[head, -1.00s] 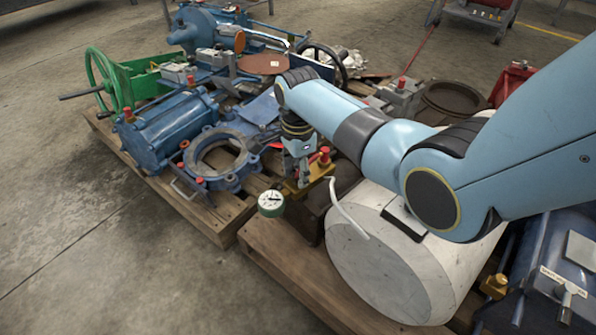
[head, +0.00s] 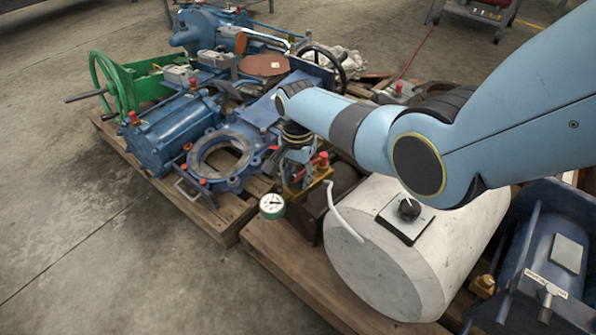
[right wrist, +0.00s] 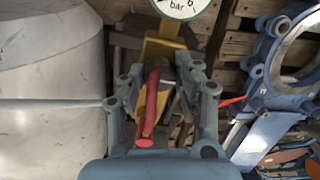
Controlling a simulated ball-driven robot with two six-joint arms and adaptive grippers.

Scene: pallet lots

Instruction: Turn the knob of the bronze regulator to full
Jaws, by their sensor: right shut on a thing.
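The bronze regulator (head: 318,180) is a small yellow-brown body with a round white-faced gauge (head: 271,205) in a green rim. In the right wrist view its body (right wrist: 165,48) lies beyond my fingers, with part of the gauge (right wrist: 182,6) at the top edge. My right gripper (head: 297,170) reaches down to the regulator. Its fingers (right wrist: 162,100) stand on both sides of a red handle-like knob (right wrist: 150,105) and are shut on it. The exact contact and the knob's setting are hard to see. My left gripper is not in view.
A white drum (head: 385,255) with a black dial knob (head: 408,209) on a plate stands close right of the regulator; a bent white tube (head: 343,215) rises between them. Blue flanged parts (head: 218,160) crowd the left. Bare floor (head: 100,250) lies front left.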

